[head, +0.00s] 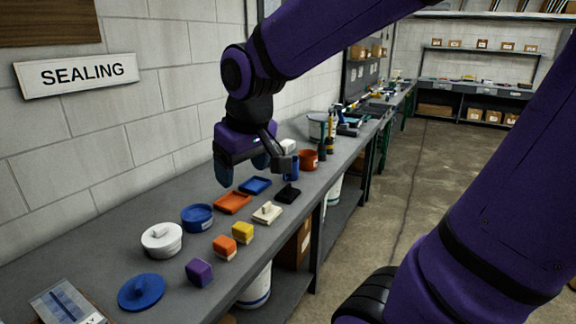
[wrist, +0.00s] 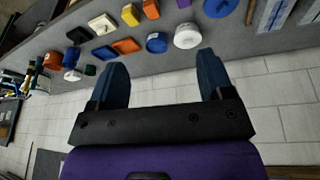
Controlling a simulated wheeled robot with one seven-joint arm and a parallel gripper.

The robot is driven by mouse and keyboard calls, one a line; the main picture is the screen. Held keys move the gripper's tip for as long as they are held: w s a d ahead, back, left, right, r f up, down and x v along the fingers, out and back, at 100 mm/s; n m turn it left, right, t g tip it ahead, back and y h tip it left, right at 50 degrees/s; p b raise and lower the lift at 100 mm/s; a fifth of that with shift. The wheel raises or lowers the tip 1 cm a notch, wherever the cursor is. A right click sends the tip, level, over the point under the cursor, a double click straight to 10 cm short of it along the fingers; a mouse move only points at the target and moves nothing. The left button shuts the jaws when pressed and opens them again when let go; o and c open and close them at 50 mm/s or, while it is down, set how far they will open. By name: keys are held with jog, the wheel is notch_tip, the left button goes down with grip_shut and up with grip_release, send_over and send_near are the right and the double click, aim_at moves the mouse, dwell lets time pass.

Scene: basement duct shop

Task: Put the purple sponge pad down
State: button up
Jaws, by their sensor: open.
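The purple sponge pad (head: 199,272) rests on the grey bench near its front edge, between the blue lid and the orange block. It also shows at the top edge of the wrist view (wrist: 184,3), partly cut off. My gripper (head: 243,168) is in the air over the back of the bench, up and to the right of the pad in the head view. Its two blue fingers stand apart in the wrist view (wrist: 161,68), with nothing between them. The gripper is open and clear of the pad.
An orange block (head: 224,246) and a yellow block (head: 243,231) sit beside the pad. The blue lid (head: 141,291), white lidded pot (head: 161,239), blue tub (head: 197,217) and orange tray (head: 233,203) also crowd the bench (head: 95,235). A block wall runs behind.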

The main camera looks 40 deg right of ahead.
jog(key=s+d+r+m+t, duration=0.1)
jog(key=s+r, duration=0.2)
jog(key=s, duration=0.8)
jog(key=shift+r+t, duration=0.15)
jog(key=shift+t, duration=0.15)
jog(key=shift+o, duration=0.4)
jog(key=shift+w, duration=0.2)
